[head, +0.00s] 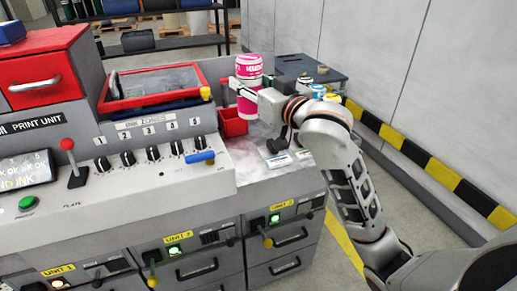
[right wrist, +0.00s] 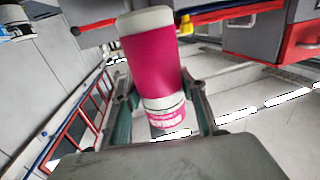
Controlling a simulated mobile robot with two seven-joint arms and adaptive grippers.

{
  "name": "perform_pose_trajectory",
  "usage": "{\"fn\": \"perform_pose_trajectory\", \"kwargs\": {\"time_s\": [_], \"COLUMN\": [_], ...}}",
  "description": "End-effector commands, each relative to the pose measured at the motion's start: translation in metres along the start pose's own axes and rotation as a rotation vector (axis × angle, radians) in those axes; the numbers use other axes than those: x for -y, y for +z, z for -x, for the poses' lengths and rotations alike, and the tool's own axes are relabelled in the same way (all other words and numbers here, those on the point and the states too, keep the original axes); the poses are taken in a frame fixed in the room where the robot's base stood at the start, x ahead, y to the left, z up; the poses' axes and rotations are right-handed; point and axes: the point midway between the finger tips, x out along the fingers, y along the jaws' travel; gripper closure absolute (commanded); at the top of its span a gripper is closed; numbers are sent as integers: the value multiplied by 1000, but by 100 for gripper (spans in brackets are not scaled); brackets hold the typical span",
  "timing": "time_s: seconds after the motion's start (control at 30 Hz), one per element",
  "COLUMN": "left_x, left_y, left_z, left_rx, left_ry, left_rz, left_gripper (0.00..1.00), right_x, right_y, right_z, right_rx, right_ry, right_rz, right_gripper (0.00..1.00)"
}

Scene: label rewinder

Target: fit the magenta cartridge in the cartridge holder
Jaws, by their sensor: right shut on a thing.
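The magenta cartridge (head: 249,67) is held upright above the right end of the print unit in the head view. My right gripper (head: 247,88) is shut around its middle. In the right wrist view the magenta cartridge (right wrist: 155,65) sits between the two fingers of my right gripper (right wrist: 160,103), with its white end toward the top of the picture. A small red open box (head: 233,124) lies just below and left of the cartridge; I cannot tell whether it is the cartridge holder. My left gripper is not in view.
The print unit's knob panel (head: 150,152) and red-framed tray (head: 155,85) stand left of the cartridge. A dark table (head: 318,70) stands behind my right arm, with a blue-topped container (head: 318,90) and a yellow one (head: 332,97) near it. A grey wall is at right.

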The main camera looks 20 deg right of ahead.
Motion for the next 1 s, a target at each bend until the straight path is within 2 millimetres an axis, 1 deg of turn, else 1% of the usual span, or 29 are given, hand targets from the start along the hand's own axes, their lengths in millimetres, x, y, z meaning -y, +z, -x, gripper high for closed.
{"fn": "perform_pose_trajectory", "kwargs": {"time_s": [0.03, 0.1, 0.4, 0.5, 0.6, 0.77, 0.83, 1.0], "left_x": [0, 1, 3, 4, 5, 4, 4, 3], "left_y": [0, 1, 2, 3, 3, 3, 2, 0], "left_z": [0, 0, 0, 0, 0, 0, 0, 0], "left_rx": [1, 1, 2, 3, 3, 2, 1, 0], "left_ry": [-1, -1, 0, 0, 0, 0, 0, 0], "left_rz": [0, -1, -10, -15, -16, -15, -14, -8], "left_gripper": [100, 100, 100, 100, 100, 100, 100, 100], "right_x": [0, -1, 0, 0, 0, 0, 0, 0], "right_y": [14, 30, 101, 121, 134, 145, 152, 176], "right_z": [0, 0, 0, 0, 0, 0, 0, 0], "right_rx": [6, 7, 5, 3, 1, -1, 1, 1], "right_ry": [1, 1, 1, 1, 1, 1, 1, 1], "right_rz": [0, -2, -1, -1, 0, -1, -1, -2], "right_gripper": [98, 98, 98, 98, 98, 98, 98, 98]}}
